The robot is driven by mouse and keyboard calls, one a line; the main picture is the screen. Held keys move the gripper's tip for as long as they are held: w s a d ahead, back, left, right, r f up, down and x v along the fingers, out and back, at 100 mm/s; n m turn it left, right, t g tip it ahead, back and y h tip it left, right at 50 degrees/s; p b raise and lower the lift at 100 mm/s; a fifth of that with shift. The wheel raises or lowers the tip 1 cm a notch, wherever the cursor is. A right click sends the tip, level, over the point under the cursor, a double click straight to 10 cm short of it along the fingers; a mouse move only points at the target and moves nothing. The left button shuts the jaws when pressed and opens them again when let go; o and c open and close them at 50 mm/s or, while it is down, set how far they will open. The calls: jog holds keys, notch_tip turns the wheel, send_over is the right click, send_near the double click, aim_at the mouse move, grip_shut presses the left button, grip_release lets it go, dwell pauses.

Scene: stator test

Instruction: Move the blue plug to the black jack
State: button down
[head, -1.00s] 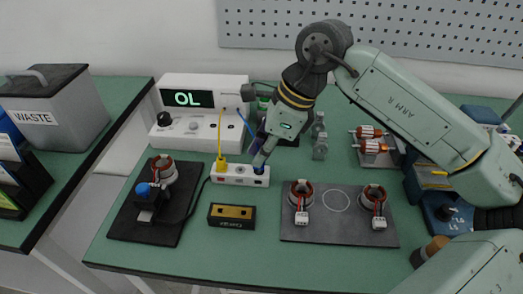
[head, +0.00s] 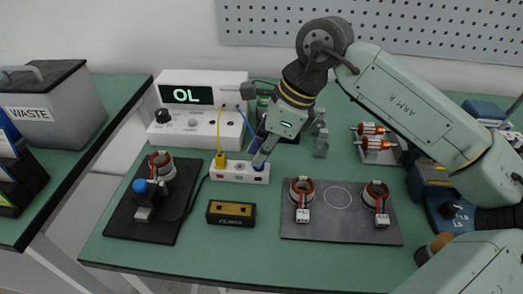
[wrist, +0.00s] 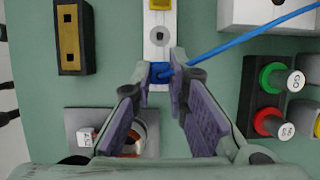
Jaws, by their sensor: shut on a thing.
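The blue plug (wrist: 161,73) sits at the white socket strip, between my fingertips, with its blue cable (wrist: 240,42) running off to the right in the wrist view. My gripper (wrist: 164,72) is shut on it. In the head view my gripper (head: 259,161) points down at the right part of the strip (head: 229,177) and mostly hides the plug. Whether the plug is seated or slightly raised cannot be told. The black jack (wrist: 160,35) is the dark round hole between the blue plug and the yellow plug (wrist: 160,4); the yellow plug (head: 221,159) is at the strip's left end.
A meter (head: 202,110) reading "OL" stands behind the strip, with yellow and blue cables. A black-and-gold block (head: 231,213) lies in front. A dark board with a coil (head: 146,215) is left; a grey plate with two coils (head: 337,225) is right.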

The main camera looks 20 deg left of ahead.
jog(key=shift+f+b, duration=0.4)
jog(key=shift+b, duration=0.1)
dwell(0.4)
jog(key=c, duration=1.5)
grip_release()
jog(key=shift+r, duration=0.1)
jog(key=v, duration=1.2)
